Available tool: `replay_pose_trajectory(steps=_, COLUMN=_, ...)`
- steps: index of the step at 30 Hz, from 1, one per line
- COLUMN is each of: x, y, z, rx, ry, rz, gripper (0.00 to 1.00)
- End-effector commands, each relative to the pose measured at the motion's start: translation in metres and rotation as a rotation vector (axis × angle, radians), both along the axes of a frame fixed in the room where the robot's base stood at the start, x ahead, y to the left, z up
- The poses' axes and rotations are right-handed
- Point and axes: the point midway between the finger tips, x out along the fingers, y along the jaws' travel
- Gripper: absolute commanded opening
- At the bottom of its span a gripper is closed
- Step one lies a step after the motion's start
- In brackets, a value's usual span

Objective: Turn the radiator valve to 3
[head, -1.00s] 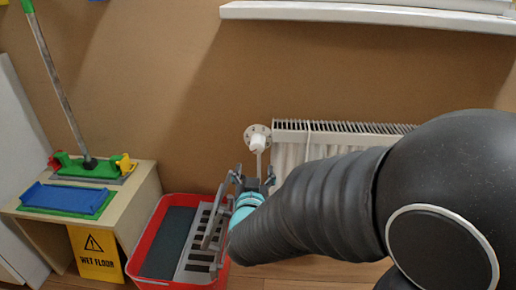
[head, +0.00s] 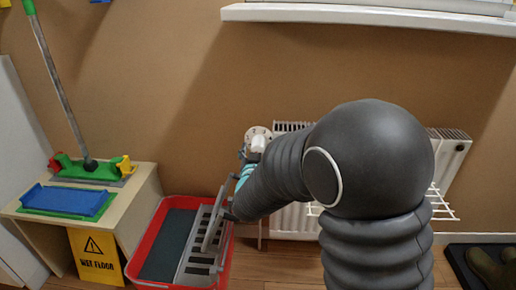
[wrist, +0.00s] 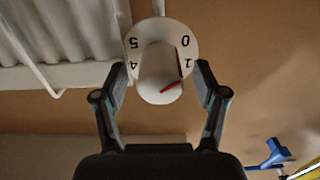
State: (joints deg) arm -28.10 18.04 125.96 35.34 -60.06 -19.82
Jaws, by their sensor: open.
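The radiator valve shows in the head view as a white knob (head: 258,144) in front of a pale round dial at the radiator's upper left corner. In the wrist view the dial (wrist: 186,32) appears upside down, with 0, 1, 4 and 5 readable; the rest is hidden behind the knob (wrist: 157,70). Red marks lie on the knob's right side, near 0 and 1; the exact reading is unclear. My gripper (wrist: 160,85) is open, its fingers left and right of the knob with gaps showing. In the head view my arm hides most of the gripper.
The white radiator (head: 292,220) stands right of the valve, with a wire rack (head: 440,204) at its right. A window sill (head: 370,15) juts out above. A red bucket (head: 150,219) with a grey wringer stands below left, near a wooden table (head: 148,190).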

Motion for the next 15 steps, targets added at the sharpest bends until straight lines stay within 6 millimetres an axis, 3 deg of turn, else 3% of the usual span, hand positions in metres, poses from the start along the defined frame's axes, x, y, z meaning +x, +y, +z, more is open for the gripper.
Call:
replay_pose_trajectory(steps=6, x=0.0138, y=-0.0006, z=0.0000, rx=-0.001, ry=0.000, rz=0.000, gripper=0.72)
replay_pose_trajectory(steps=14, x=0.0147, y=-0.0005, z=-0.0001, rx=-0.001, ry=0.000, rz=0.001, gripper=0.72)
replay_pose_trajectory(steps=15, x=0.0147, y=-0.0005, z=-0.0001, rx=-0.001, ry=0.000, rz=0.001, gripper=0.67)
